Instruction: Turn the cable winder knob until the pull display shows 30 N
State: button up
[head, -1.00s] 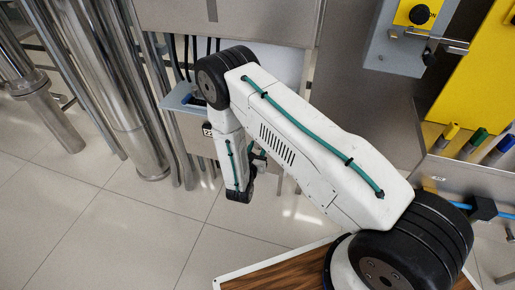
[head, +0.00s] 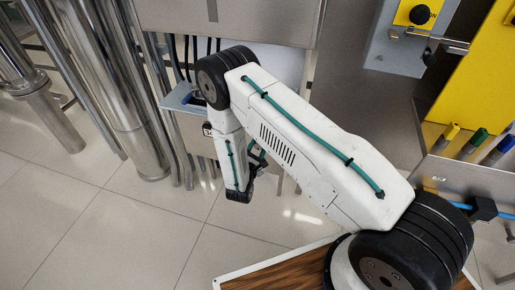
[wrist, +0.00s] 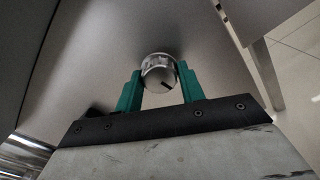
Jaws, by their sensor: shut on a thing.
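The cable winder knob (wrist: 158,70) is a round silver knob with a dark pointer line. It stands out from a grey metal panel in the wrist view. My gripper (wrist: 160,82) has its two green fingers on either side of the knob and is shut on it. The pointer line slants to the lower right. In the head view my arm hides the knob, and only a bit of my gripper shows behind the wrist. A small pull display (head: 208,131) shows left of my arm; its first digit looks like 3, and the second is too small to tell.
Shiny steel pipes (head: 120,90) stand at the left. A yellow panel (head: 475,75) and coloured handles (head: 477,138) are at the right. A blue-grey bracket (head: 180,99) sits near my arm's elbow. The tiled floor (head: 130,235) in front is clear.

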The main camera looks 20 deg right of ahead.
dwell(0.4)
jog(key=o, duration=1)
jog(key=shift+v, duration=3.95)
jog(key=shift+f, duration=0.1)
